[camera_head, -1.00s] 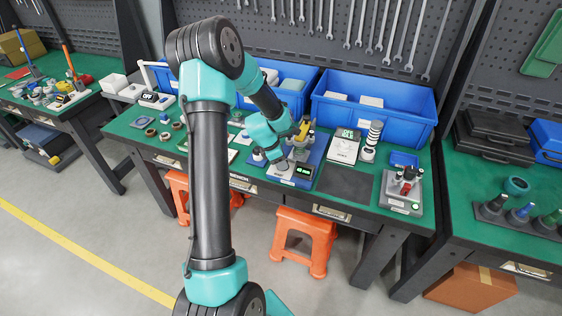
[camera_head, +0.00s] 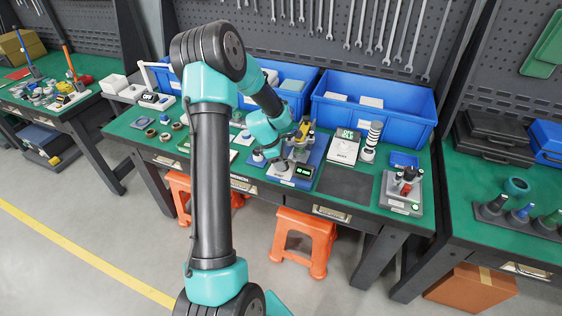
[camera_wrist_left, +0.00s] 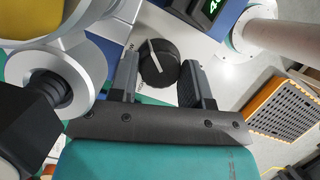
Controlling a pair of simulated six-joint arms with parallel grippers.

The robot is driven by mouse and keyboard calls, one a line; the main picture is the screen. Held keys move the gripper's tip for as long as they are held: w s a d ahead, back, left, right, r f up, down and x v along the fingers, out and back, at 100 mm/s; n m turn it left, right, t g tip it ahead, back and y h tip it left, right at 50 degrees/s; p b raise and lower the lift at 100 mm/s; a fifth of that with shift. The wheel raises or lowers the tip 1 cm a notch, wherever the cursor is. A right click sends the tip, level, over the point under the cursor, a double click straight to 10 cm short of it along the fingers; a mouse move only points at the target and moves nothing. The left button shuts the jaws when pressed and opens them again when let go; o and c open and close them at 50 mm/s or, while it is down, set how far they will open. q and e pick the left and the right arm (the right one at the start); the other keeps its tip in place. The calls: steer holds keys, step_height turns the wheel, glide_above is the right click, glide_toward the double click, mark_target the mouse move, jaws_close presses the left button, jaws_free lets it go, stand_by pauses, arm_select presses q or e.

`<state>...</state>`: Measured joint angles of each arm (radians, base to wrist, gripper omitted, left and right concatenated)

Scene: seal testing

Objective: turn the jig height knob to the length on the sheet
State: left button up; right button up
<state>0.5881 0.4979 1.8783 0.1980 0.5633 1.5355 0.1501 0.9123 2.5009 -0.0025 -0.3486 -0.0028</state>
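The jig height knob (camera_wrist_left: 158,64) is round and black with a white pointer line, on a pale panel in the left wrist view. My left gripper (camera_wrist_left: 160,80) has one finger on each side of it, with visible gaps, so it is open around or just above the knob. In the head view my left gripper (camera_head: 283,165) is over the front of the jig (camera_head: 314,158), and the knob is hidden there. The jig's dark display (camera_head: 303,171) has green digits too small to read; it is cut off in the left wrist view (camera_wrist_left: 207,8). I cannot make out the sheet.
Blue bins (camera_head: 375,102) stand behind the jig. A white device with a green display (camera_head: 345,146) and a striped cylinder (camera_head: 372,140) stand right of it. A dark mat (camera_head: 346,185) lies clear in front. A metal post (camera_wrist_left: 275,38) rises close to my gripper.

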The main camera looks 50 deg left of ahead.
arm_select(q)
steer(key=shift+o, duration=1.4)
steer(key=shift+f, duration=0.1)
steer(key=shift+o, duration=0.4)
steer(key=n+t+y, duration=0.1)
steer(key=n, duration=0.3)
steer(key=shift+s+d+n+t+y, duration=0.15)
steer(key=shift+n+y, duration=0.2)
steer(key=shift+n, duration=0.55)
steer(key=shift+d+n+t+y, duration=0.15)
steer(key=shift+n+y, duration=0.2)
steer(key=shift+n, duration=0.55)
steer(key=shift+a, duration=0.1)
